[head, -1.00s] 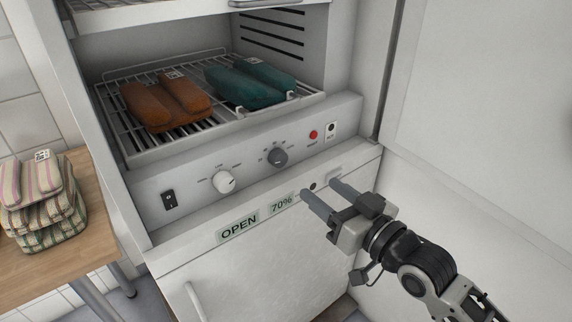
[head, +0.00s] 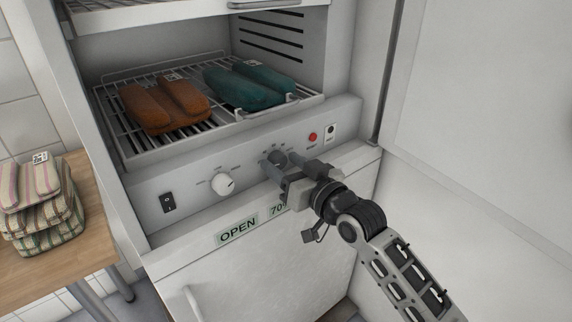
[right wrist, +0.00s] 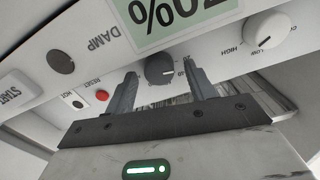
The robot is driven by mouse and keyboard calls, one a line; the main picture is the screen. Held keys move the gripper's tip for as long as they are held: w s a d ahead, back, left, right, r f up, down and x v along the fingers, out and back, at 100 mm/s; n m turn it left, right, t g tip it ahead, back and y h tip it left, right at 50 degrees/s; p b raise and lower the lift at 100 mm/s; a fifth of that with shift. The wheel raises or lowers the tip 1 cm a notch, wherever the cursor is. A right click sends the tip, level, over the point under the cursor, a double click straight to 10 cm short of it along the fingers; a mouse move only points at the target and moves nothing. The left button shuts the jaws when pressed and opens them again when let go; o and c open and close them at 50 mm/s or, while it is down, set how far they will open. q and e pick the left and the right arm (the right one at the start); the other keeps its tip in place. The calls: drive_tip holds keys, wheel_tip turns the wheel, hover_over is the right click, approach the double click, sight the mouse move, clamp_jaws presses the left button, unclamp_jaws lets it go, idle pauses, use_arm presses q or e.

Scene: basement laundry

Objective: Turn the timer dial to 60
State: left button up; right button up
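The dark grey timer dial (head: 276,157) is on the sloped control panel, right of a white knob. My right gripper (head: 279,165) is at the dial, its two fingers apart, and covers part of it in the head view. In the right wrist view the dial (right wrist: 160,69) shows between the tips of the open fingers (right wrist: 160,76). I cannot tell whether the fingers touch it. The marks around the dial are too small or hidden to read its setting. My left gripper is not in view.
The white knob (head: 223,184), a black switch (head: 168,202) and a red button (head: 313,137) are on the same panel. Orange pads (head: 165,105) and teal pads (head: 243,88) lie on the rack above. Striped pads (head: 40,205) are stacked on a wooden table at left.

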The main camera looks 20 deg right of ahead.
drive_tip(key=c, duration=0.9)
